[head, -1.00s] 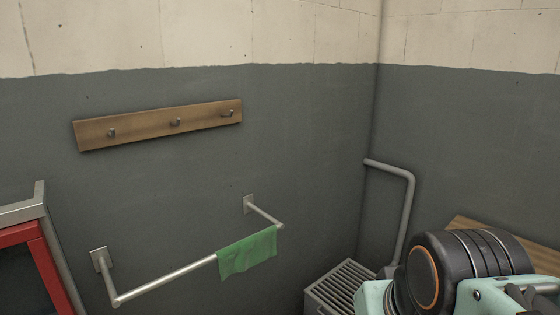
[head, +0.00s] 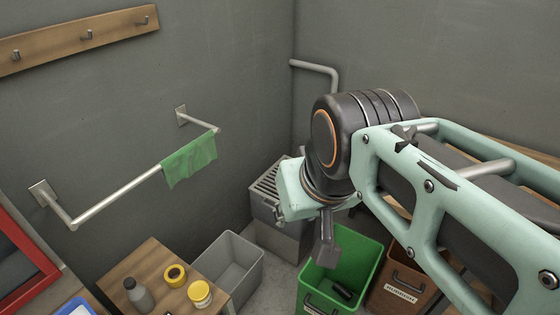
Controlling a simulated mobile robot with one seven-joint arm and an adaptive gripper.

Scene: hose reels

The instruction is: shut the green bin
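The green bin (head: 372,262) stands on the floor at the lower middle of the head view. Its top is open, and a dark object (head: 342,292) lies inside. A dark handle shows on its near side, cut by the picture's bottom edge. My gripper (head: 326,245) points down over the bin's back left part and hides some of its rim. Only a dark finger part of the gripper shows, so its opening is not clear. I cannot tell whether it touches the bin.
A brown labelled bin (head: 386,292) stands right of the green one. A grey open bin (head: 225,281) stands left, beside a wooden table (head: 150,258) with a bottle and yellow items. A grey slatted unit (head: 268,205) is behind. A towel rail (head: 120,194) juts from the wall.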

